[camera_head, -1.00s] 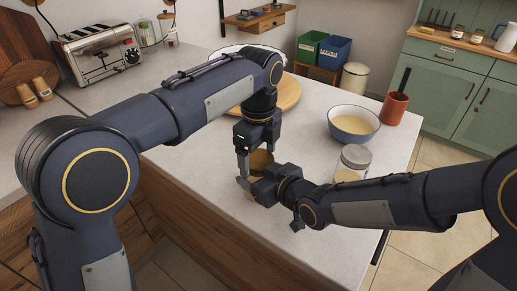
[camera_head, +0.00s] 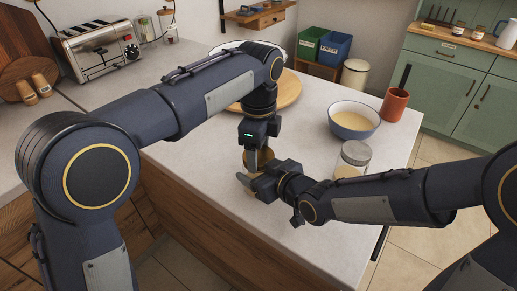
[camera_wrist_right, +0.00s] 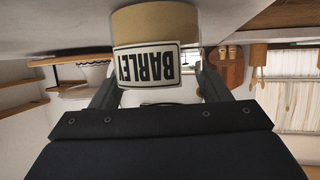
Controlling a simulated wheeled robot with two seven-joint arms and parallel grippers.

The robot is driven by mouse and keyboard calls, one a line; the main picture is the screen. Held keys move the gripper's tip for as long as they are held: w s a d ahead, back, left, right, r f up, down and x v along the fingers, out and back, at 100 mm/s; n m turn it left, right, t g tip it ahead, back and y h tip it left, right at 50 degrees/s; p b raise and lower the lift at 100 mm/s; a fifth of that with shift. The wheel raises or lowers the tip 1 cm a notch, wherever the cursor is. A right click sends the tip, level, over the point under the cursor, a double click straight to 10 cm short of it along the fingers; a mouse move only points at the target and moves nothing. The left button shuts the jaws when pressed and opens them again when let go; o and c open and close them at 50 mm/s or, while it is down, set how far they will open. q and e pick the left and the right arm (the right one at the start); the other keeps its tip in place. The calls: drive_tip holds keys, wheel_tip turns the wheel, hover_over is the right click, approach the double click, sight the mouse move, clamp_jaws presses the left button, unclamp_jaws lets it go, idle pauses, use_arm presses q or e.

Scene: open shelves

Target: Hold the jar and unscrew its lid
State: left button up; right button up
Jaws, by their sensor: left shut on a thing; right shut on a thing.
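The jar (camera_wrist_right: 147,66), with a white label reading BARLEY and tan contents, stands between the fingers of my right gripper (camera_wrist_right: 158,92) in the right wrist view, where the picture is upside down. In the head view my right gripper (camera_head: 252,184) is shut on the jar from the side, low down, and hides most of it. My left gripper (camera_head: 257,163) points down from above and is shut on the jar's brownish lid (camera_head: 266,156). The fingers partly cover the lid, and I cannot see whether it is loose on the jar.
A glass jar with a grey lid (camera_head: 355,153) stands close to my right forearm. A bowl of pale contents (camera_head: 353,133) and a terracotta cup (camera_head: 394,106) are farther back. A round wooden board (camera_head: 288,90) lies behind my left gripper. The front counter (camera_head: 220,165) is mostly clear.

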use_arm(q)
drive_tip(key=o, duration=1.1)
drive_tip(key=shift+r, duration=0.15)
wheel_tip(320, 180, up, 4)
drive_tip(key=shift+r, duration=0.1)
drive_tip(key=shift+c, duration=0.4)
wheel_tip(320, 180, up, 2)
drive_tip(key=m, duration=0.2)
drive_tip(key=shift+d+r+m, duration=0.1)
drive_tip(key=shift+r+m, duration=0.15)
drive_tip(key=shift+m, duration=0.05)
drive_tip(key=shift+r+m, duration=0.3)
drive_tip(key=shift+m, duration=0.1)
wheel_tip(320, 180, down, 8)
drive_tip(key=shift+r, duration=0.2)
